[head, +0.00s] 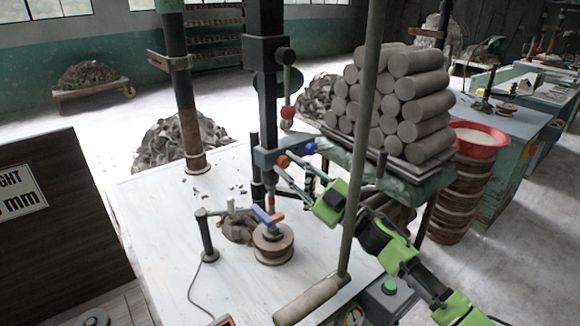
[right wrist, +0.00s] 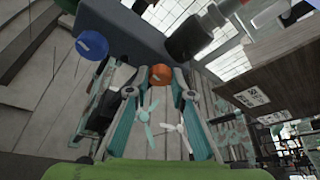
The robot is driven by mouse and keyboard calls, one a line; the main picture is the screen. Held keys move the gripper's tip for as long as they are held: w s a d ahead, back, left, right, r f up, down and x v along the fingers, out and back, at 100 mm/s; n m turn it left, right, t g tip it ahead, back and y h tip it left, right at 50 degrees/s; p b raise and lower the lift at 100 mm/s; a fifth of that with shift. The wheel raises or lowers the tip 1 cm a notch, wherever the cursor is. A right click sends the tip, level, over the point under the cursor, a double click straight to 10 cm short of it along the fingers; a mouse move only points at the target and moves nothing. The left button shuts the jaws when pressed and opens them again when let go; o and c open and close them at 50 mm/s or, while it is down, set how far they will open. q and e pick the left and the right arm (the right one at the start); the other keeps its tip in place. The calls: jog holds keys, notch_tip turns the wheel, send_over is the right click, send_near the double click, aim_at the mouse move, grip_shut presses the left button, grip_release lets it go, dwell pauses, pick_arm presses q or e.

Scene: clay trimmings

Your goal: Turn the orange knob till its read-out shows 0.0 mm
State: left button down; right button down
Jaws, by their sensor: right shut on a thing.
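The orange knob (head: 283,161) sits on the dark block of the press column. In the right wrist view the orange knob (right wrist: 160,76) lies between the fingertips of my right gripper (right wrist: 158,84). My right gripper (head: 287,168) reaches in from the lower right and is shut on this knob. My left gripper is not in view.
A blue knob (head: 310,148) sits just right of the orange one, and a red knob (head: 288,112) is above. A long lever (head: 362,140) crosses in front. A clay-topped wheel (head: 273,243) stands on the white table (head: 150,220). Clay rolls (head: 420,85) are stacked behind.

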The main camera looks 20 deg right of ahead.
jog(key=n, duration=0.2)
jog(key=n+g+p, duration=0.1)
jog(key=shift+d+r+n+g+y, duration=0.1)
jog(key=shift+r+n+g+y, duration=0.1)
jog(key=shift+n+g+y, duration=0.15)
jog(key=n+g+p, duration=0.1)
jog(key=n, duration=0.2)
jog(key=shift+r, duration=0.15)
jog(key=n+p, duration=0.1)
jog(key=n, duration=0.1)
jog(key=n+g+p, duration=0.1)
jog(key=n+p, duration=0.1)
jog(key=shift+r+g, duration=0.1)
jog(key=shift+g, duration=0.15)
jog(key=shift+n+g+p, duration=0.5)
jog(key=shift+n+p, duration=0.4)
jog(key=shift+n, duration=0.15)
jog(key=shift+n+p, duration=0.3)
jog(key=shift+n, duration=0.1)
jog(key=shift+h, duration=0.45)
jog(key=shift+f, duration=0.2)
jog(key=c, duration=1.8)
grip_release()
